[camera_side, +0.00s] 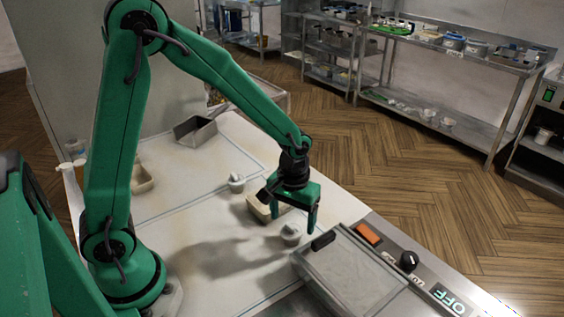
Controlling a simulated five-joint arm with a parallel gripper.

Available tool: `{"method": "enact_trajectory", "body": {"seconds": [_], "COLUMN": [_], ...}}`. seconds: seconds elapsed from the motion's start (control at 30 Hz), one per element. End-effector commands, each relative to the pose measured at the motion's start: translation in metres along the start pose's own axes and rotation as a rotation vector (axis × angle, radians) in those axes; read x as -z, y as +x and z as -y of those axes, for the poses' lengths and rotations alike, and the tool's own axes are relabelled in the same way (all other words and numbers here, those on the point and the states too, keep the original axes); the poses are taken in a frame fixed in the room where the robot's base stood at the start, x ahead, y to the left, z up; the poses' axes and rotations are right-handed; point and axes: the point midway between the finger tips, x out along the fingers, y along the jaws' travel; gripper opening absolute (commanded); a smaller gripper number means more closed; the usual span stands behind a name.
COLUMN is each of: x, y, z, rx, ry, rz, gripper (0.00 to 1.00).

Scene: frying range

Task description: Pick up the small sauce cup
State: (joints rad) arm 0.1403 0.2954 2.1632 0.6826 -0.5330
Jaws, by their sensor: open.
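A small pale cup-like item (290,234) stands on the light worktop beside the fryer, just below my gripper (294,218). A similar small white item (236,182) stands further back to the left. I cannot tell for sure which one is the sauce cup. My gripper points down with its jaws open and nothing visible between them. Its fingers hang above and close to the nearer item; I cannot tell whether they touch it. The gripper partly hides a shallow beige tray (258,207) behind it.
The fryer with its flat lid (352,270), an orange switch (368,233) and a black knob (409,261) lies to the right. A metal container (195,130) stands at the back. Another beige tray (142,178) sits at the left. The worktop's front middle is clear.

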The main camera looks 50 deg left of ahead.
Motion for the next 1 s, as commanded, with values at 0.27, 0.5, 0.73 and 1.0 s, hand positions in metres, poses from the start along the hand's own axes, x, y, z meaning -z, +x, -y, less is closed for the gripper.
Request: {"method": "enact_trajectory", "body": {"seconds": [0.27,0.5,0.73,1.0], "x": [0.000,-0.001,-0.001,0.000], "y": [0.008,0.032,0.050,0.052], "z": [0.001,0.001,0.001,0.001], "rx": [0.002,0.002,0.001,0.000], "ry": [0.000,0.000,0.000,0.000], "rz": [0.003,0.003,0.002,0.000], "gripper": [0.77,0.77,0.77,0.77]}}
